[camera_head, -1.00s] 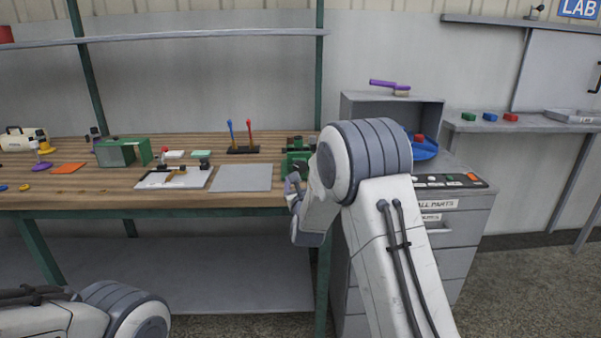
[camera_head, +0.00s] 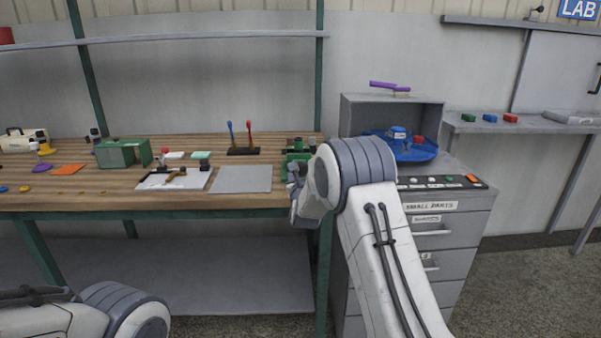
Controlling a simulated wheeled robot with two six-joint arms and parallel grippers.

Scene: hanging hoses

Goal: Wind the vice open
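A green vice (camera_head: 298,153) is at the right end of the wooden workbench, by its front edge. My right arm reaches up from the bottom right, and its large grey joint stands just right of the vice. My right gripper (camera_head: 293,174) is at the near side of the vice, at its lower front. The gripper is small and dark here, partly hidden by my own wrist, and I cannot tell if its fingers are shut on the vice's handle. The handle itself is not clear. Only part of my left arm shows at the bottom left; its gripper is out of view.
A grey plate (camera_head: 242,179) and a white board with tools (camera_head: 160,181) lie left of the vice. Red and blue upright tools (camera_head: 240,137) stand behind. A grey drawer cabinet (camera_head: 455,230) with a blue bowl (camera_head: 420,152) is close on the right.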

